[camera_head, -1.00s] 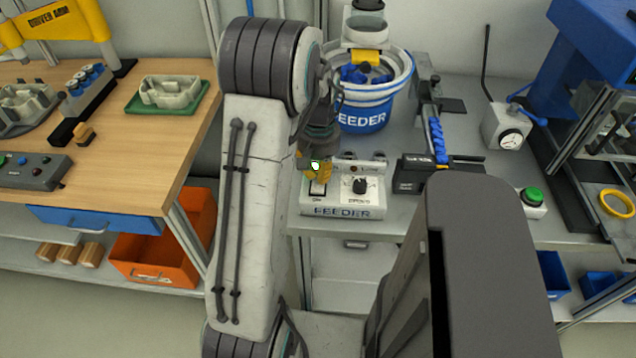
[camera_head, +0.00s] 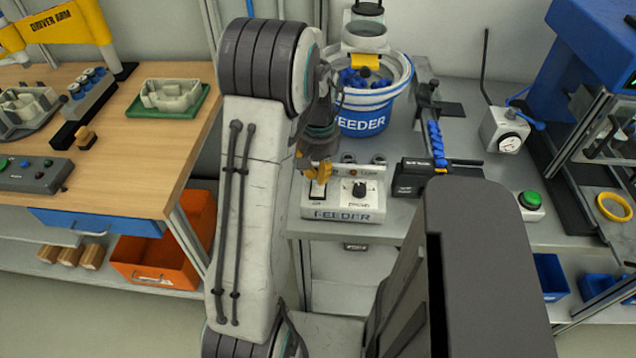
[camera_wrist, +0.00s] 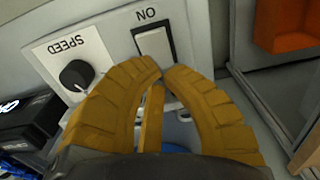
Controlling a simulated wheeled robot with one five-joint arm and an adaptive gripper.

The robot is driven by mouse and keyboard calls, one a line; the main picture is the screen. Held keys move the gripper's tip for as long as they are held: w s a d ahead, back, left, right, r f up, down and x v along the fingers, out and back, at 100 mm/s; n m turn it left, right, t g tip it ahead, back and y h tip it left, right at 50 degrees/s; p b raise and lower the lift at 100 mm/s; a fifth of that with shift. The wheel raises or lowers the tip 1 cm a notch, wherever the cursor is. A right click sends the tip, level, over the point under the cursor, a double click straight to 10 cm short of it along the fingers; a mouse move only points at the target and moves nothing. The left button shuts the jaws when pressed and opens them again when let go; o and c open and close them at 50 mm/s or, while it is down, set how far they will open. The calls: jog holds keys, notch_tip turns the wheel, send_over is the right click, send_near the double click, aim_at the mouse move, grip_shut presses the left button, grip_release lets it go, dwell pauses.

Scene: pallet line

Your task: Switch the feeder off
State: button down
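The feeder's control box (camera_head: 343,204) is pale, with a FEEDER label on its front, a black speed knob (camera_head: 359,189) and a white rocker switch (camera_head: 317,198). In the wrist view the switch (camera_wrist: 155,43) sits in a dark frame beside the word ON, and the knob (camera_wrist: 76,75) is to its left. My gripper (camera_wrist: 162,70) has yellow ribbed fingers with the tips together, empty, at the switch's near edge. I cannot tell whether they touch it. In the head view my gripper (camera_head: 321,178) is over the back of the switch and partly hides the panel.
The feeder bowl (camera_head: 362,122), white and blue with blue parts inside, stands behind the box. A track with blue parts (camera_head: 436,145) and a green button (camera_head: 530,198) are to the right. A wooden bench (camera_head: 150,140) is at left, with an orange bin (camera_head: 150,262) below.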

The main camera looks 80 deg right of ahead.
aim_at(318, 184)
jog(key=shift+r+p, duration=1.75)
jog(key=shift+r, duration=0.85)
jog(key=shift+a+m, duration=0.15)
jog(key=shift+m, duration=0.15)
jog(key=shift+y, duration=0.7)
jog(key=a, duration=0.1)
jog(key=a+f, duration=0.1)
jog(key=a, duration=0.1)
jog(key=a+f, duration=0.1)
jog(key=shift+w+a, duration=0.15)
jog(key=shift+w, duration=0.05)
jog(key=w+a+r+n+t, duration=0.1)
jog(key=w+a+r+n, duration=0.3)
jog(key=a, duration=0.7)
jog(key=w+a+r+n+t+h, duration=0.1)
jog(key=w+a+r+n, duration=0.4)
jog(key=a, duration=0.7)
jog(key=w+a+r+n+t, duration=0.2)
jog(key=w+a+r+n, duration=0.3)
jog(key=w+a+n, duration=0.3)
jog(key=shift+w+a+n, duration=0.3)
jog(key=shift+w+a, duration=1.45)
jog(key=shift+a, duration=0.25)
